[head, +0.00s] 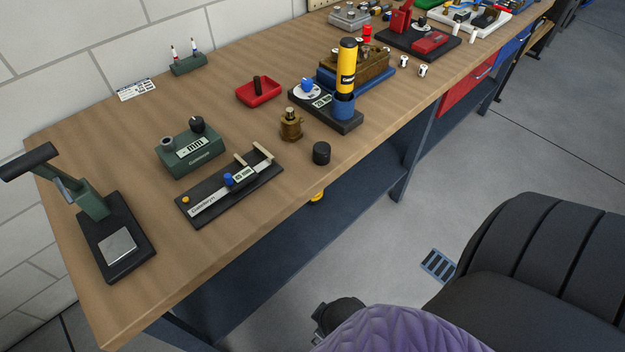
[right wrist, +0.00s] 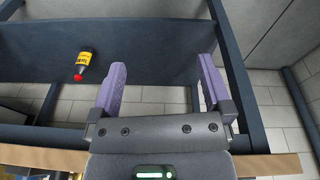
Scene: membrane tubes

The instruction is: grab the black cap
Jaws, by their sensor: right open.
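The black cap (head: 321,153) is a small dark cylinder standing on the wooden bench top, near its front edge. It is to the right of the brass fitting (head: 291,125) and apart from it. My right gripper (right wrist: 162,75) is open in the right wrist view, with two purple fingers wide apart and nothing between them. That view looks at the dark framework and shelf below the bench; the cap does not show there. My left gripper is not in view.
A black board with a blue knob (head: 228,180) lies left of the cap. A yellow tube (head: 347,66) stands in a blue holder behind it. A bottle (right wrist: 83,65) is on the dark shelf (right wrist: 160,35). A black chair (head: 540,250) stands at right.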

